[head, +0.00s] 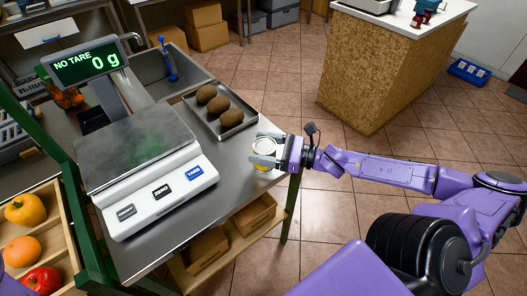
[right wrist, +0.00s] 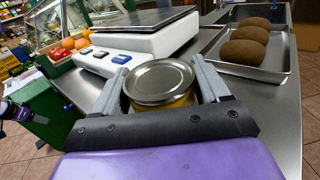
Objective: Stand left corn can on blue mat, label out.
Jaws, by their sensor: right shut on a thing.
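My right gripper (head: 264,152) is shut around a can (head: 266,147) at the right edge of the steel counter. The can is upright, with a silver lid and a yellow side; it also shows in the right wrist view (right wrist: 160,82) between the two fingers. The label's picture is hidden, so I cannot read that it is corn. I cannot tell whether its base touches the counter. I see no blue mat and no second can. A purple and black part, probably of my left arm (right wrist: 22,112), shows at the left edge of the right wrist view; its fingers cannot be made out.
A scale (head: 148,165) reading 0 g fills the counter's middle. A metal tray (head: 238,128) with brown oval items stands behind the can. A fruit crate (head: 70,240) is at left. A cork-sided counter (head: 375,75) stands across the tiled floor, with a blue crate (head: 469,71) beyond.

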